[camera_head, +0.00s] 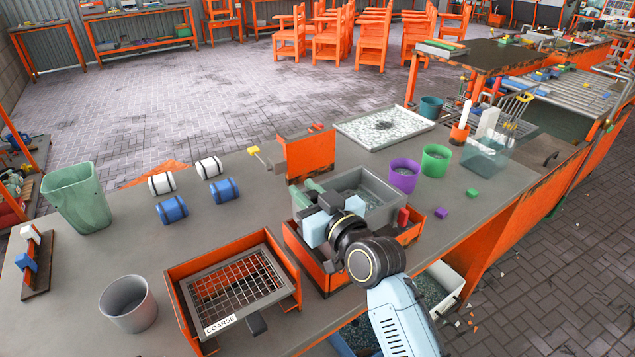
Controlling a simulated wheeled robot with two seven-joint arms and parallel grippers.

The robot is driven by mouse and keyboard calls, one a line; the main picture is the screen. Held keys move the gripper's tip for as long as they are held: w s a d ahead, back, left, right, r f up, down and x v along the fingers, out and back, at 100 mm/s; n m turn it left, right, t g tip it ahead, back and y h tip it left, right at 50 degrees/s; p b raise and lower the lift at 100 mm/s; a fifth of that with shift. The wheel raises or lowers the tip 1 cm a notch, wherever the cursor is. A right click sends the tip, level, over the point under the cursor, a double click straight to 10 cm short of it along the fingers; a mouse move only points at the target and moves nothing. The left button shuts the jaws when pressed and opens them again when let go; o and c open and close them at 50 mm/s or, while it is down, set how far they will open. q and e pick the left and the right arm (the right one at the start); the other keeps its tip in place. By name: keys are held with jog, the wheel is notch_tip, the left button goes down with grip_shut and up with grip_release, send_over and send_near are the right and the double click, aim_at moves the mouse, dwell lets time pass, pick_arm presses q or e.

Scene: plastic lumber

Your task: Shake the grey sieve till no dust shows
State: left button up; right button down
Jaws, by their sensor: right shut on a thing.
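The grey sieve (391,214) is a deep, box-like tub at the middle of the bench, over an orange open frame (414,233). Speckled grey material (366,184) shows inside it; I cannot tell dust from mesh. My right gripper (318,205) is at the sieve's near left side and is shut on it. The gripper and wrist hide the grip point and part of the near wall. Whether the sieve touches the frame is unclear. My left gripper is out of view.
A mesh screen marked COARSE (220,325) sits in another orange frame (178,317) at left. A grey cup (128,304), green bin (78,196), purple cup (404,175) and green cup (435,159) stand around. A speckled tray (385,126) lies behind.

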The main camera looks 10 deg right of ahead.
jog(key=c, duration=1.2)
grip_release()
jog(key=shift+c, duration=0.2)
jog(key=v, duration=1.3)
jog(key=shift+s, duration=0.2)
